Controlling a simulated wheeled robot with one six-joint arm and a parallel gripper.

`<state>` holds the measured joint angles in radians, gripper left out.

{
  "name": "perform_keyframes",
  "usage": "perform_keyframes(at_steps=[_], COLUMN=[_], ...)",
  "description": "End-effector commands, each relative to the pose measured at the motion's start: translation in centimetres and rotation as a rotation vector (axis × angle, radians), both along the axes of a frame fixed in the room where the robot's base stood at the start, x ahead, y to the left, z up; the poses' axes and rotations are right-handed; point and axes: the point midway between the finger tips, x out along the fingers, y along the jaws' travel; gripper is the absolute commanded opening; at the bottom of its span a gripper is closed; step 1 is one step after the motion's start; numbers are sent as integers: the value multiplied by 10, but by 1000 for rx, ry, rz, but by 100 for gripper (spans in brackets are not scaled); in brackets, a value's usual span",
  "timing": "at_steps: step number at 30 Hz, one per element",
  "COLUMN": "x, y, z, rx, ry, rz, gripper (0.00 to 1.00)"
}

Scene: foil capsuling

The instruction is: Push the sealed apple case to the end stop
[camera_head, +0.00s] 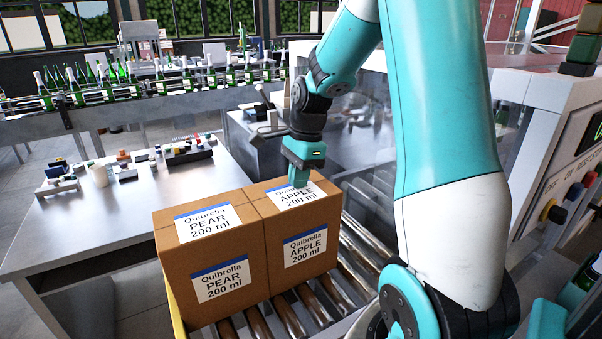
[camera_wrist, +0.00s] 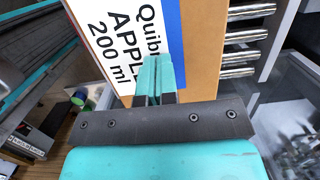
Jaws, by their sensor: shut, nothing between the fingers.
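The apple case (camera_head: 318,214) is a closed brown carton with white and blue labels reading "Quibrella APPLE 200 ml". It stands upright on the roller conveyor, side by side with the pear case (camera_head: 171,268) on its left. My gripper (camera_head: 299,182) is shut and points down at the top of the apple case, over its top label. In the wrist view, the closed fingers (camera_wrist: 156,72) overlap the label and cardboard of the apple case (camera_wrist: 202,40). I cannot tell whether they touch it. I cannot make out an end stop for certain.
Metal rollers (camera_head: 327,292) run beneath and to the right of the cases. A yellow edge (camera_head: 173,308) shows beside the pear case at left. A grey table (camera_head: 105,208) with small items stands left. A bottle line (camera_head: 130,95) crosses behind.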

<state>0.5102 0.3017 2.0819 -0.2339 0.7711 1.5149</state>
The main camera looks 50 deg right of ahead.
Motion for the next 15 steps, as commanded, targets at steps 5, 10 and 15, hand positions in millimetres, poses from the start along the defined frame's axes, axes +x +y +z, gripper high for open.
perform_keyframes(at_steps=[5, 10, 15], x=[-4, -6, -6], y=[1, -6, -6], z=[-9, -11, -11], rx=[8, 9, 8], ry=[17, 18, 17], rz=[1, 2, 1], gripper=[0, 0, 0])
